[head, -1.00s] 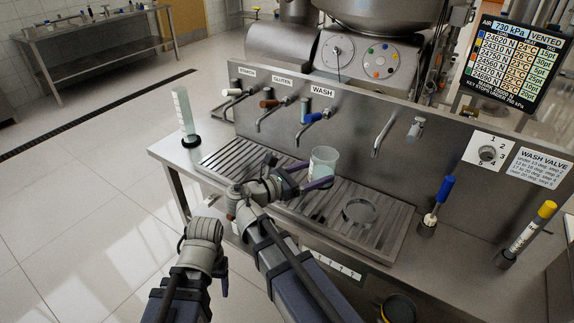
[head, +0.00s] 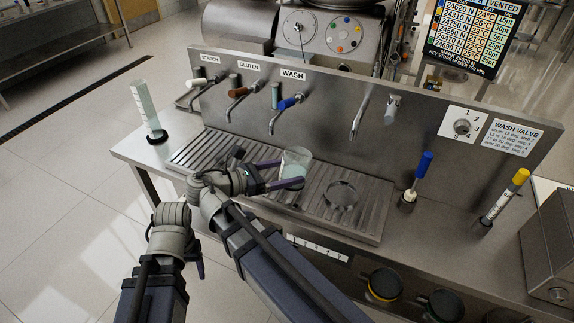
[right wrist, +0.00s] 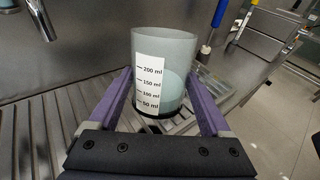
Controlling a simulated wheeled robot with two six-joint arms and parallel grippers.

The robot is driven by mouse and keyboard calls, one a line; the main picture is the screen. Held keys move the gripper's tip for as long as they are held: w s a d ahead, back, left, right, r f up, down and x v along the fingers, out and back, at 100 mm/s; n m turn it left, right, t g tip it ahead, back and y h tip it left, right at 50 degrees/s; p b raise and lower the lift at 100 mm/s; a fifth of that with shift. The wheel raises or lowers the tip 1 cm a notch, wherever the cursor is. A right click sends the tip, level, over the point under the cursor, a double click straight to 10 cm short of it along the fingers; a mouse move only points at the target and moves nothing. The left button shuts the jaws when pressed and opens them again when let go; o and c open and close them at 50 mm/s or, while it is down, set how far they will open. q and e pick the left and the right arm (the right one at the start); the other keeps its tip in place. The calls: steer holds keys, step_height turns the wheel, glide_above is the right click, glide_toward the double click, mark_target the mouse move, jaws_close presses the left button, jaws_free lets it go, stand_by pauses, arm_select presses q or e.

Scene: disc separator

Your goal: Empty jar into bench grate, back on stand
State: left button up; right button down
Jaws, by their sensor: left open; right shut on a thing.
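The jar (head: 295,163) is a clear beaker with pale contents, held over the slotted bench grate (head: 366,222) and leaning slightly right in the head view. My right gripper (head: 288,174) is shut on its sides with two purple fingers. In the right wrist view the jar (right wrist: 178,50) shows a white millilitre scale and a slanted pale fill inside. A round ring (head: 341,195) lies on the grate right of the jar; I cannot tell whether it is the stand. My left gripper (head: 198,262) is open and empty, low in front of the bench, partly hidden by its arm.
A steel back panel carries the starch, gluten and wash taps (head: 288,103) behind the grate. A tall cylinder (head: 147,108) stands at the bench's left end. A blue-handled brush (head: 423,166) and a yellow-capped tube (head: 506,196) stand on the right. Black-lidded containers (head: 385,283) sit below.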

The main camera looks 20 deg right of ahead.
steer(key=shift+a+f+y+p, duration=0.25)
steer(key=shift+a+y+p, duration=0.05)
steer(key=shift+y+p, duration=0.55)
steer(key=shift+r+y+p, duration=0.1)
steer(key=shift+y+p, duration=0.35)
steer(key=shift+p, duration=0.55)
steer(key=shift+f, duration=0.2)
steer(key=r+y+p, duration=0.1)
steer(key=p, duration=0.2)
steer(key=shift+s+a+r, duration=0.1)
steer(key=shift+a, duration=0.05)
steer(key=shift+n+g+y+p, duration=0.3)
steer(key=shift+y+p, duration=0.3)
steer(key=shift+p, duration=0.15)
steer(key=shift+a+f, duration=0.15)
steer(key=shift+f, duration=0.1)
